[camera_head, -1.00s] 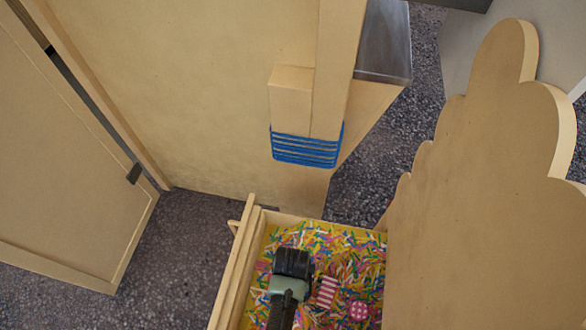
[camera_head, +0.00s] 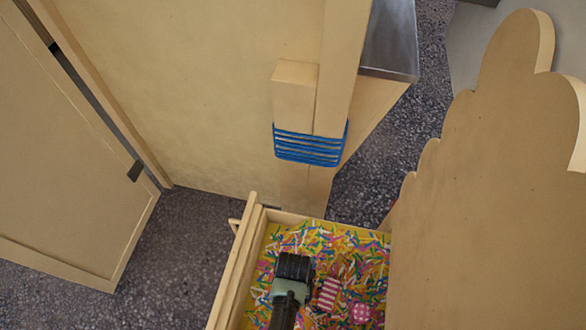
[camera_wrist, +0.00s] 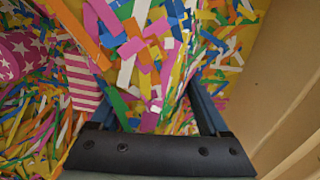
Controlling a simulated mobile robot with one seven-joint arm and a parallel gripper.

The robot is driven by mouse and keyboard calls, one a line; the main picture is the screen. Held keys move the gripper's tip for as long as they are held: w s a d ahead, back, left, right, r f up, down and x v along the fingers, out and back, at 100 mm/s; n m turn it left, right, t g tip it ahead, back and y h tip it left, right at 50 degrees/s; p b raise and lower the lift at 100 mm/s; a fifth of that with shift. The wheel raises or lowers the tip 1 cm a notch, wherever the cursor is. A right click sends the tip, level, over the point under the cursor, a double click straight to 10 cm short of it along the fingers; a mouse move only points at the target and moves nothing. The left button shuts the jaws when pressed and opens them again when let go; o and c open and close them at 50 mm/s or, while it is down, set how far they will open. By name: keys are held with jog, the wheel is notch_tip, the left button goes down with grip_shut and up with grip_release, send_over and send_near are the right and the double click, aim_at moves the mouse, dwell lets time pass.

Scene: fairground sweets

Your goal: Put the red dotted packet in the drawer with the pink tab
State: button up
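A drawer (camera_head: 285,216) stands pulled out at the bottom of the head view, its floor covered in bright paper strips. A red-and-white striped packet (camera_head: 328,292) and a pink packet with white marks (camera_head: 361,312) lie in it. In the wrist view the striped packet (camera_wrist: 84,84) is left of my gripper, and the pink packet (camera_wrist: 20,52) beyond it bears white stars. No clearly red dotted packet shows, and no pink tab is visible. My gripper (camera_head: 293,260) is over the drawer, left of both packets. Its fingers (camera_wrist: 152,95) are apart, with only strips seen between them.
The drawer's front panel (camera_head: 238,275) with a wooden handle (camera_head: 234,226) is on the left. A scalloped wooden panel (camera_head: 470,210) rises close on the right. A post with blue cord (camera_head: 309,145) stands behind. Dark speckled floor (camera_head: 190,235) is clear at left.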

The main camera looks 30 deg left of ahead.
notch_tip(320, 180, up, 12)
jog(key=p, duration=0.4)
jog(key=shift+r, duration=0.15)
jog(key=shift+w, duration=0.1)
jog(key=w+r+m+t+y, duration=0.15)
jog(key=w+r+t, duration=0.75)
jog(key=w+r, duration=1.15)
jog(key=w+d+r+t, duration=0.1)
jog(key=w+r+t, duration=0.1)
jog(key=r, duration=0.6)
jog(key=w+r+t, duration=0.3)
jog(key=r, duration=0.6)
jog(key=s+d+r+t, duration=0.2)
jog(key=r+t, duration=0.2)
jog(key=r, duration=0.8)
jog(key=s+d+r+t, duration=0.2)
jog(key=d+r+t, duration=0.1)
jog(key=r, duration=0.9)
jog(key=s+d+r+m+t+h, duration=0.1)
jog(key=s+d+r+t, duration=0.2)
jog(key=s+r+t, duration=0.3)
jog(key=s+r, duration=0.5)
jog(key=r, duration=0.4)
jog(key=shift+m, duration=0.35)
